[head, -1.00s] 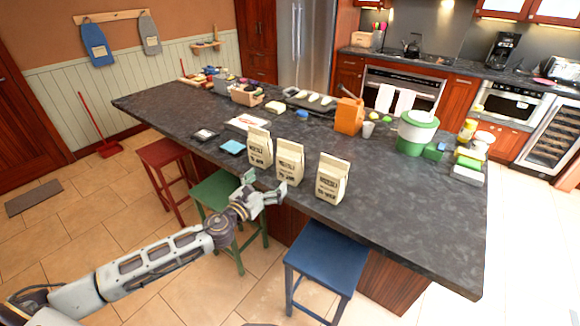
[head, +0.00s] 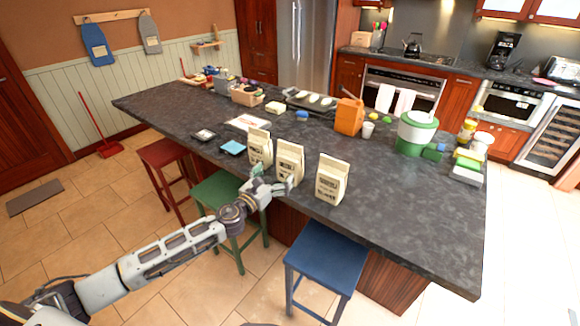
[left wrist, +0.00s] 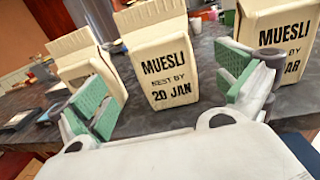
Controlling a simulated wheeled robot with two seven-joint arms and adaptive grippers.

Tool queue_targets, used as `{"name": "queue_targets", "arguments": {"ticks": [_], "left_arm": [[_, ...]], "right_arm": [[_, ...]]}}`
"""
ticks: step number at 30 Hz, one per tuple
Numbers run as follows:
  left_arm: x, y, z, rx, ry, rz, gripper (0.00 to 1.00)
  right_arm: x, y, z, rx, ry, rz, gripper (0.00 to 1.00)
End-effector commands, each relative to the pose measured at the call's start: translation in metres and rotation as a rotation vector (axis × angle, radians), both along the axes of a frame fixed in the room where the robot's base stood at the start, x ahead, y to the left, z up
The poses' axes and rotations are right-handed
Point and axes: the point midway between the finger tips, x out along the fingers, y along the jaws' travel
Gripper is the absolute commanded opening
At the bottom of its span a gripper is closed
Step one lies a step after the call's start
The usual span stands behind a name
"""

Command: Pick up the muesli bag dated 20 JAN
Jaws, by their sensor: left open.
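Three cream muesli bags stand upright in a row along the island's near edge. The middle bag (head: 290,158) reads "MUESLI BEST BY 20 JAN" in the left wrist view (left wrist: 168,68). The right bag (head: 331,178) has a date ending in "AR" there. My left gripper (head: 272,178) is open in front of the middle bag. Its green-padded fingers show at either side of that bag in the wrist view, with a visible space on the right. My right gripper is not in view.
A blue stool (head: 325,252), a green stool (head: 217,188) and a red stool (head: 165,152) stand along the island (head: 400,215). An orange container (head: 349,116) and a green-and-white canister (head: 417,128) stand farther back. The worktop right of the bags is clear.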

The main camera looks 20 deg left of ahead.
Motion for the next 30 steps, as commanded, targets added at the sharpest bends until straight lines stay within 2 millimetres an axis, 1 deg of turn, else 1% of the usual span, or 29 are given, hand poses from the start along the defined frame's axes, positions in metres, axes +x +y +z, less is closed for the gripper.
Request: {"name": "queue_targets", "arguments": {"ticks": [2, 5, 15, 20, 30], "left_arm": [[0.006, -0.002, 0.001, -0.001, -0.001, 0.001, 1.00], [0.014, -0.003, 0.002, 0.000, -0.001, 0.001, 1.00], [0.038, -0.010, 0.001, -0.002, 0.000, 0.000, 1.00], [0.043, -0.011, 0.001, 0.000, 0.000, 0.000, 1.00], [0.043, -0.011, 0.001, 0.000, 0.000, 0.000, 1.00]], "right_arm": [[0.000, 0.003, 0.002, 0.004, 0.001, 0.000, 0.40], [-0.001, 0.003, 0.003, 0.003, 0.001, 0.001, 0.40], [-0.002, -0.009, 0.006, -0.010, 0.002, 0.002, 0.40], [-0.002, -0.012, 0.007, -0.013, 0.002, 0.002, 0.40], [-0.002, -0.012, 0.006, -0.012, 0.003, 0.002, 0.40]]}}
